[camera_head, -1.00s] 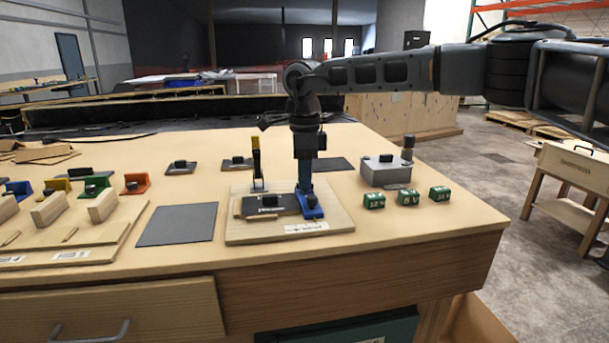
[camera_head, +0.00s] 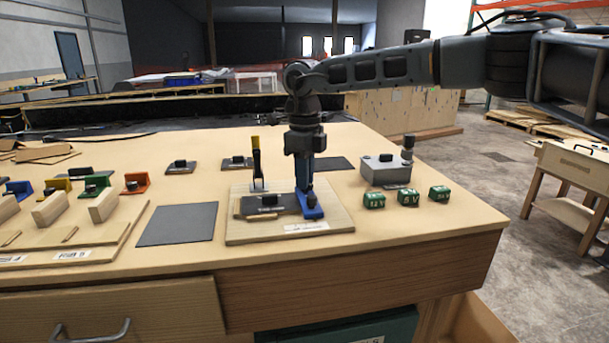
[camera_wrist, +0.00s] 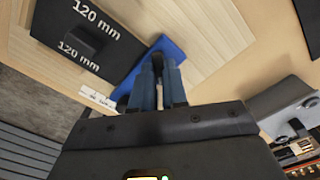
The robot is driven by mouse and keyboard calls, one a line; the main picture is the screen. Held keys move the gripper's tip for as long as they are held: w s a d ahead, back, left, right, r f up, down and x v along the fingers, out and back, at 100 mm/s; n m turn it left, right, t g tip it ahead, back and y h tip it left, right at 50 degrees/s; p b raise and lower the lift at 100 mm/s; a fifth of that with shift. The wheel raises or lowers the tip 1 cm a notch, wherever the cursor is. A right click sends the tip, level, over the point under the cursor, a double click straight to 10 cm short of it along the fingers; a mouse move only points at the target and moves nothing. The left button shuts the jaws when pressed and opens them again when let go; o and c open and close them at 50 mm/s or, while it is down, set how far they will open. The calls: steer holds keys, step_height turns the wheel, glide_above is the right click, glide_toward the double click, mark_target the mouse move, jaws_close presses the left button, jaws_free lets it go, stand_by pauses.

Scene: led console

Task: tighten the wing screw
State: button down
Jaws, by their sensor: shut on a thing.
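A blue bracket (camera_head: 314,212) stands at the right end of a dark plate (camera_head: 268,204) on a light wooden board (camera_head: 245,232). In the wrist view the blue bracket (camera_wrist: 176,50) lies beside the dark plate (camera_wrist: 75,38), which is marked 120 mm. My gripper (camera_head: 304,188) points straight down over the bracket. In the wrist view my gripper's blue fingers (camera_wrist: 158,66) are close together, shut on the wing screw at the bracket. The fingers hide most of the screw, so its seating cannot be told.
A yellow-and-black upright tool (camera_head: 257,163) stands on the board just left of my gripper. A grey box with a knob (camera_head: 386,171) and several green blocks (camera_head: 409,197) are to the right. A dark mat (camera_head: 178,224) lies left of the board.

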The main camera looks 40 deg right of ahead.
steer(key=shift+w+r, duration=0.1)
steer(key=shift+r, duration=0.15)
steer(key=c, duration=1.1)
jaws_free()
steer(key=shift+f, duration=0.2)
steer(key=shift+c, duration=0.2)
step_height(320, 180, up, 8)
steer(key=shift+f, duration=0.1)
